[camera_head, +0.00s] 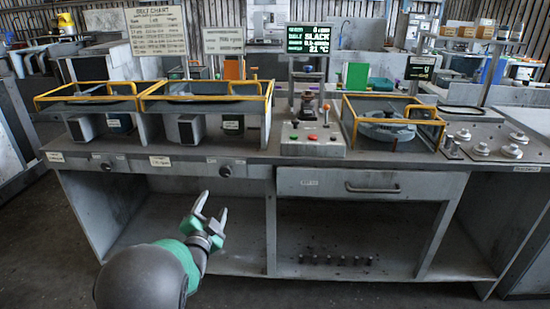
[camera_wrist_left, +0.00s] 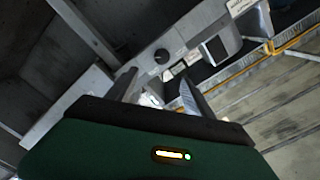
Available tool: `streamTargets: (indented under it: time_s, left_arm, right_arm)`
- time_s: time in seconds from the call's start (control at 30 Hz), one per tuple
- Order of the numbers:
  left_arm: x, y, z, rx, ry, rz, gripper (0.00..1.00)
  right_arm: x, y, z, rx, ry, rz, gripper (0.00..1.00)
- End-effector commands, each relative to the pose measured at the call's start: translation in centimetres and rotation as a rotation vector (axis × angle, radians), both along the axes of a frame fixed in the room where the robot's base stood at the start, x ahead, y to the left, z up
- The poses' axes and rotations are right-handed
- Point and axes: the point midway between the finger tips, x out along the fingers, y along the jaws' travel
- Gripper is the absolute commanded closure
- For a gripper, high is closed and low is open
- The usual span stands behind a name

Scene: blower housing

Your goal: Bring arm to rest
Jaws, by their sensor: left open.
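My left gripper (camera_head: 211,212) is in front of the workbench (camera_head: 272,216), below the bench top and before the open left bay. Its two fingers are apart, with nothing between them. In the left wrist view my gripper fingers (camera_wrist_left: 160,92) point towards the bench front, where a dark round knob (camera_wrist_left: 161,56) shows. My right gripper is in neither view.
Yellow-railed housings (camera_head: 205,98) stand on the bench's left half and another (camera_head: 393,118) on its right. A control box (camera_head: 313,138) with buttons sits between them, under a green-lettered display (camera_head: 308,39). A drawer handle (camera_head: 373,188) sticks out at the front. The floor at left is clear.

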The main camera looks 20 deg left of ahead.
Motion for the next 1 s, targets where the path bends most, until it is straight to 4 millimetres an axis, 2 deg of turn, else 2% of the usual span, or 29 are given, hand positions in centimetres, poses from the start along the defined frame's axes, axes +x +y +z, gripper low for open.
streamTargets:
  time_s: [0.07,0.17,0.2,0.27,0.3,0.4,0.53,0.7,0.73,1.0]
  left_arm:
    - [-0.5,-0.5,-0.9,-0.057,0.044,0.007,0.4]
    - [-2.7,-2.6,-4.5,-0.248,0.209,0.039,0.4]
    - [-4.4,-4.1,-6.5,-0.35,0.306,0.059,0.4]
    - [-7.7,-6.6,-9.4,-0.493,0.455,0.097,0.4]
    - [-9.9,-8.1,-10.9,-0.567,0.546,0.125,0.4]
    - [-15.2,-11.2,-13.7,-0.697,0.733,0.194,0.4]
    - [-21.6,-14.1,-15.8,-0.797,0.932,0.287,0.4]
    - [-29.6,-16.6,-17.1,-0.863,1.146,0.421,0.4]
    - [-29.3,-16.5,-14.5,-0.865,1.14,0.42,0.4]
    - [-29.1,-16.4,-5.1,-0.862,1.138,0.416,0.4]
  right_arm:
    - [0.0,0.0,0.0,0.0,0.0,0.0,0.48]
    - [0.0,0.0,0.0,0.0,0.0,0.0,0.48]
    - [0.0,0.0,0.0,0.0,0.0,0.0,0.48]
    - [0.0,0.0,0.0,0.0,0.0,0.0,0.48]
    - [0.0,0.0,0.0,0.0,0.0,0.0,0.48]
    - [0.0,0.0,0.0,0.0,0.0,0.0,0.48]
    - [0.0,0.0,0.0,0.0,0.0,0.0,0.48]
    - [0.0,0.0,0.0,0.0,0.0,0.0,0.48]
    - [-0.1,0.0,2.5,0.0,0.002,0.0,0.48]
    - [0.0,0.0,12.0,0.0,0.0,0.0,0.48]
